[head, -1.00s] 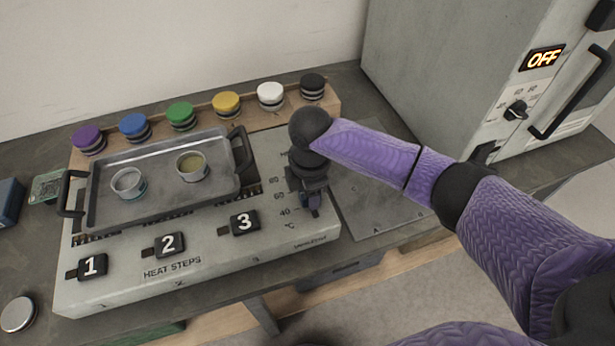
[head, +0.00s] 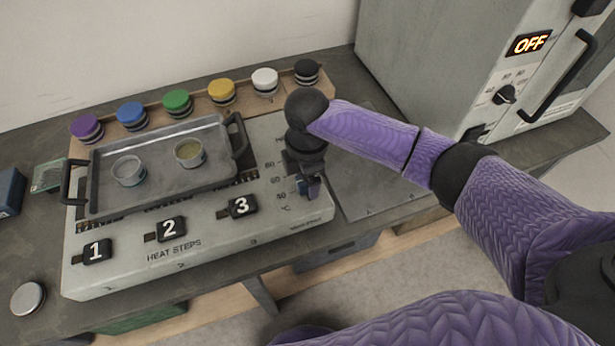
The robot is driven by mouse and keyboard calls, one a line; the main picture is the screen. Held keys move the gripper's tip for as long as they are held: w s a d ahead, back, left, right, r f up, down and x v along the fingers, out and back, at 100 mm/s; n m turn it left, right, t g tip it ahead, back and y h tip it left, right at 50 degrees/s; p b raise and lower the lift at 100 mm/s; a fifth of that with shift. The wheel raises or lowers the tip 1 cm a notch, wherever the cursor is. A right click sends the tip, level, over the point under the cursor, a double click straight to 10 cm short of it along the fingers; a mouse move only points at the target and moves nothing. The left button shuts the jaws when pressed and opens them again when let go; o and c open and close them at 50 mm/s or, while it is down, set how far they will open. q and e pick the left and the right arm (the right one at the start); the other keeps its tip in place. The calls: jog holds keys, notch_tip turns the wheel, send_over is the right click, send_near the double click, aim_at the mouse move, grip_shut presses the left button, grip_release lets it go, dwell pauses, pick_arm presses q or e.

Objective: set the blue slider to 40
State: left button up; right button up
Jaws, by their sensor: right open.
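The grey heater panel (head: 215,232) has a temperature scale at its right end, with marks 80, 60 and 40 and a °C sign. A small part of the blue slider (head: 312,189) shows right of the scale, close to the height of the 40 mark. My right gripper (head: 307,187) points down over the slider and is open. Its dark body hides most of the slider and its track. I cannot tell whether the fingers touch the slider. My left gripper is not in view.
A grey tray (head: 112,207) with two small cups stands on the panel. Black levers 1 (head: 95,251), 2 (head: 170,229) and 3 (head: 242,206) are along the front. A cabinet (head: 425,60) marked OFF stands right.

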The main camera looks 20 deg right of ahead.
notch_tip(320, 180, up, 7)
jog(key=shift+f+p, duration=0.1)
jog(key=shift+p, duration=0.8)
jog(key=shift+r, duration=0.5)
